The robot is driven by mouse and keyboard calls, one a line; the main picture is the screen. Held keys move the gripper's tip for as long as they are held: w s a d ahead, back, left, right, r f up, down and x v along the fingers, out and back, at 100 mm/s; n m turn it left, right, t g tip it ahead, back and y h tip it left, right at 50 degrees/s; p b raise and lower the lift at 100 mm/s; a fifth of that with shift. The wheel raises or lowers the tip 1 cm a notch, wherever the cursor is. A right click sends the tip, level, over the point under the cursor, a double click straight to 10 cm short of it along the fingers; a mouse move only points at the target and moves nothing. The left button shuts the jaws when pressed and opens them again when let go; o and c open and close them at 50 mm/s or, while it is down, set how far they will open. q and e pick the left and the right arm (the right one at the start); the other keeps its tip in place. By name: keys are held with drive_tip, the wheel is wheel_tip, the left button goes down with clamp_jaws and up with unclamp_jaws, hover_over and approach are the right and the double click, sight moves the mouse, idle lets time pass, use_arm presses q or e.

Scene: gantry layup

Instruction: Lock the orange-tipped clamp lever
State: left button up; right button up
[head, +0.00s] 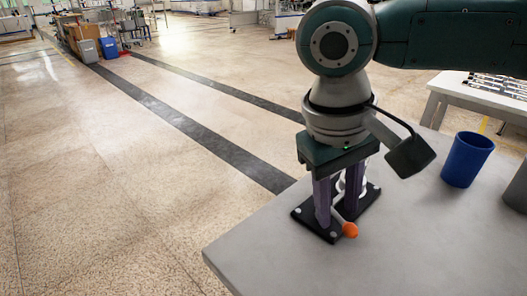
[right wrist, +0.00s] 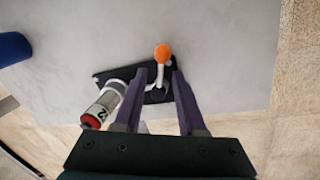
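The clamp's orange tip (head: 350,230) shows low in front of my right gripper, near the corner of the grey table. In the right wrist view the orange tip (right wrist: 162,53) sits on a pale lever (right wrist: 159,76) above a black base plate (right wrist: 108,76). My right gripper (head: 338,210) points down over the clamp. Its two purple fingers (right wrist: 160,72) are apart, one on each side of the lever, with gaps showing. The orange tip lies just beyond the fingertips. The fingers hide part of the clamp. My left gripper is not in view.
A silver cylinder with a red end (right wrist: 103,108) lies beside the left finger in the wrist view. A blue cup (head: 467,160) stands on the grey table (head: 300,262) to the right, with a grey container (head: 517,190) at the edge. The table front is clear.

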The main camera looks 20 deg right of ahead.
drive_tip(key=shift+c, duration=0.4)
clamp_jaws()
